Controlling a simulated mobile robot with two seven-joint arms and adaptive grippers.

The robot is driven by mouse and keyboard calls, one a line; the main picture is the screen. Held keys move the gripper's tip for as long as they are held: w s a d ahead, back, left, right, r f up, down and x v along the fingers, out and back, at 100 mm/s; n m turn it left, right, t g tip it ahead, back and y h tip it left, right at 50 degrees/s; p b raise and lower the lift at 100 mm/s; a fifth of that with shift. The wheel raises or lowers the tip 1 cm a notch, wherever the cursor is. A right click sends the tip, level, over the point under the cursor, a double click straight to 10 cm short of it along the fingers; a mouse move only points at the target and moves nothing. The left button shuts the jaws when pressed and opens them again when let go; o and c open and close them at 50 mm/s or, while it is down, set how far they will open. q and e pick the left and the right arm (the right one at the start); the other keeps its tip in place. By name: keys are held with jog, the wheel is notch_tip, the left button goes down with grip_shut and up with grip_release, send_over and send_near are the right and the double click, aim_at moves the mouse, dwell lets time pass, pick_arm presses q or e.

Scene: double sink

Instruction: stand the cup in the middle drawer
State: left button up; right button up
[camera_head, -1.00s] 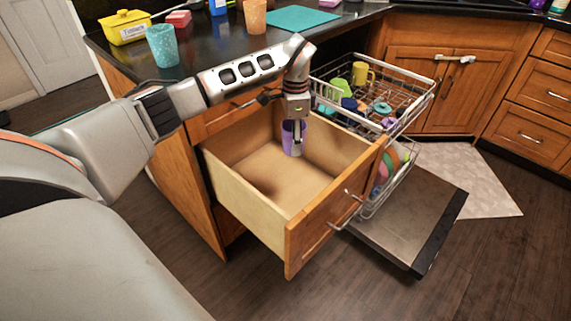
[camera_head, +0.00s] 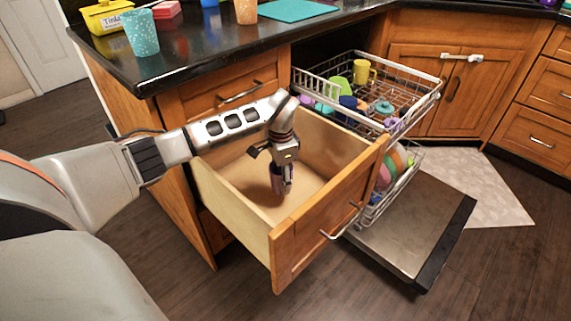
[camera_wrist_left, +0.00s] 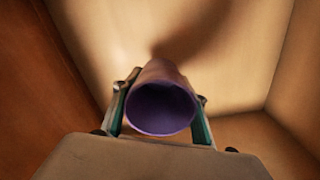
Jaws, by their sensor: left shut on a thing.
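The purple cup (camera_head: 276,178) is inside the open middle drawer (camera_head: 335,207), low and close to the drawer floor. In the left wrist view the cup (camera_wrist_left: 160,105) shows its open rim toward the camera, with the gripper's fingers on both sides of it. My left gripper (camera_head: 282,178) points down into the drawer and is shut on the cup. The left wrist view also shows the gripper (camera_wrist_left: 160,120). I cannot tell whether the cup's base touches the drawer floor. The rest of the drawer is empty. My right gripper is not in view.
The open dishwasher's upper rack (camera_head: 400,92) with several colourful dishes stands right of the drawer, its door (camera_head: 415,230) lowered. The dark counter (camera_head: 205,45) above holds a teal speckled cup (camera_head: 141,33), an orange cup (camera_head: 246,11) and a yellow box (camera_head: 106,16).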

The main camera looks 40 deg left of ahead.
pick_arm(q)
jog(key=shift+f, duration=0.4)
jog(key=f+b, duration=0.1)
jog(key=f, duration=0.2)
jog(key=shift+s, duration=0.2)
jog(key=shift+w+f+b, duration=0.2)
jog(key=shift+f+b, duration=0.4)
jog(key=shift+f, duration=0.5)
jog(key=shift+c, duration=0.4)
jog(key=shift+r, duration=0.15)
jog(key=shift+c, duration=0.2)
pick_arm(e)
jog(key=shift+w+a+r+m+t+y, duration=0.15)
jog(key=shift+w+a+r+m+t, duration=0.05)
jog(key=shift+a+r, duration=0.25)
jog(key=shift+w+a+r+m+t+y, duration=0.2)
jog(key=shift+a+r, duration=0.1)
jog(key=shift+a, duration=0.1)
pick_arm(q)
jog(key=o, duration=1.2)
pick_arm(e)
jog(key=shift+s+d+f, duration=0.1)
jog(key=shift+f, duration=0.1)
